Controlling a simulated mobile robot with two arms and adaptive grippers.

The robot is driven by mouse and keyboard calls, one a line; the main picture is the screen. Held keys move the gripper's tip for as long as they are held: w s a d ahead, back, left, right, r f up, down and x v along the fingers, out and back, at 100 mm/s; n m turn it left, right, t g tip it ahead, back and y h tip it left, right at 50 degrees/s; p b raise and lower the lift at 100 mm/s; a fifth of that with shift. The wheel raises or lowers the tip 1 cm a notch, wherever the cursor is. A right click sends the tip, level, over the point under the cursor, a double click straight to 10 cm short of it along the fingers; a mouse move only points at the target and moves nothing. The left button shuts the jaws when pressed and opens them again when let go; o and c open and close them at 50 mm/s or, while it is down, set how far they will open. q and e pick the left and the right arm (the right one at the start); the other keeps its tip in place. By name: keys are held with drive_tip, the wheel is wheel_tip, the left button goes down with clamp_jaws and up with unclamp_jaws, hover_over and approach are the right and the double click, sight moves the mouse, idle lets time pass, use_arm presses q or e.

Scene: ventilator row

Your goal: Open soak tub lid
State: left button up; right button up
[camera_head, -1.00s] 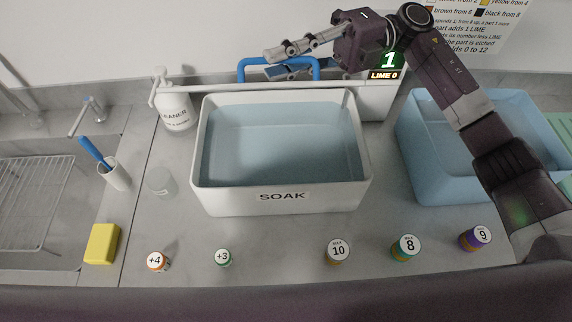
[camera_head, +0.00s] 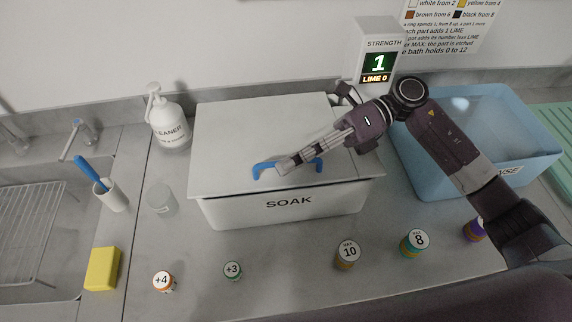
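The soak tub (camera_head: 285,210) is a white box marked SOAK in the middle of the counter. Its flat white lid (camera_head: 240,130) lies down over the top and covers the inside. A blue bar handle (camera_head: 262,170) stands near the lid's front edge. My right gripper (camera_head: 286,164) reaches in from the right over the lid, with its fingertips at the handle. It hides part of the handle, and I cannot tell whether the fingers are closed on it. My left gripper is not in view.
A display (camera_head: 378,66) reading 1 and LIME 0 stands behind. A blue rinse tub (camera_head: 430,180) is at right, a cleaner bottle (camera_head: 168,120) and clear cup (camera_head: 160,199) at left.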

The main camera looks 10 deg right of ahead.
sight(331, 157)
drive_tip(key=shift+f, duration=0.2)
drive_tip(key=shift+d, duration=0.1)
drive_tip(key=shift+w+d, duration=0.2)
drive_tip(key=shift+d, duration=0.2)
drive_tip(key=shift+b+v, duration=1.75)
drive_tip(key=shift+v, duration=1.75)
drive_tip(key=shift+w+d+r, duration=0.15)
drive_tip(key=shift+d+r, duration=0.05)
drive_tip(key=shift+d, duration=0.3)
drive_tip(key=shift+f+b, duration=0.1)
drive_tip(key=shift+b, duration=0.45)
